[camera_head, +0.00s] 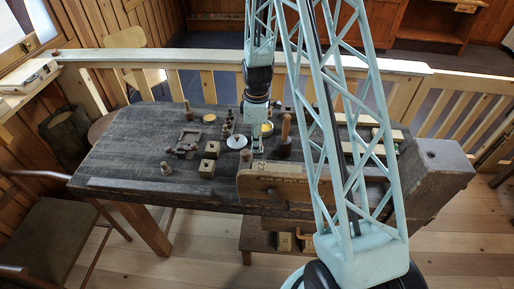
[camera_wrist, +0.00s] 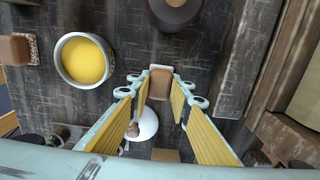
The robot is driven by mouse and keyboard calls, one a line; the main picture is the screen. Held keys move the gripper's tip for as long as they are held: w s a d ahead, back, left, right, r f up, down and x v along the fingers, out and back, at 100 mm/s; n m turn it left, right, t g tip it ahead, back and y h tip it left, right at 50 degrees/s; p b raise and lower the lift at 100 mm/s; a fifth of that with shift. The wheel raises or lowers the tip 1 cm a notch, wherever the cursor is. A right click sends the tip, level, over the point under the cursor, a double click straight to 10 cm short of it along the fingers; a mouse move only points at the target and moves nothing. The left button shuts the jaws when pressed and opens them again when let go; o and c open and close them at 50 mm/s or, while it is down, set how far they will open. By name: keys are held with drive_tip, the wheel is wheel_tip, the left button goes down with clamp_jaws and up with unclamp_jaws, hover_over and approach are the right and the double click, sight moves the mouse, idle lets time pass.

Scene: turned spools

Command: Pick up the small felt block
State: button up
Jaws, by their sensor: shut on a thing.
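In the wrist view, a small brown block with a pale strip along its top edge (camera_wrist: 160,86) sits between the fingertips of my gripper (camera_wrist: 161,82). The two yellow-padded fingers are shut on it from left and right. It appears to be the small felt block. Whether it touches the table cannot be told. In the head view my gripper (camera_head: 254,126) hangs low over the middle of the dark workbench (camera_head: 135,150), and the block cannot be made out there.
A round tin with yellow contents (camera_wrist: 84,60) stands left of the fingers, with another brown block (camera_wrist: 14,49) beyond it. A white disc (camera_wrist: 143,124) lies below and a dark round object (camera_wrist: 175,10) above. The bench's left end is mostly clear.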

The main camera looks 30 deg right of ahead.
drive_tip(key=shift+r, duration=0.1)
drive_tip(key=shift+r+p, duration=0.35)
drive_tip(key=shift+r, duration=4.55)
drive_tip(key=shift+o, duration=0.5)
drive_tip(key=shift+w+d, duration=0.1)
drive_tip(key=shift+c, duration=0.5)
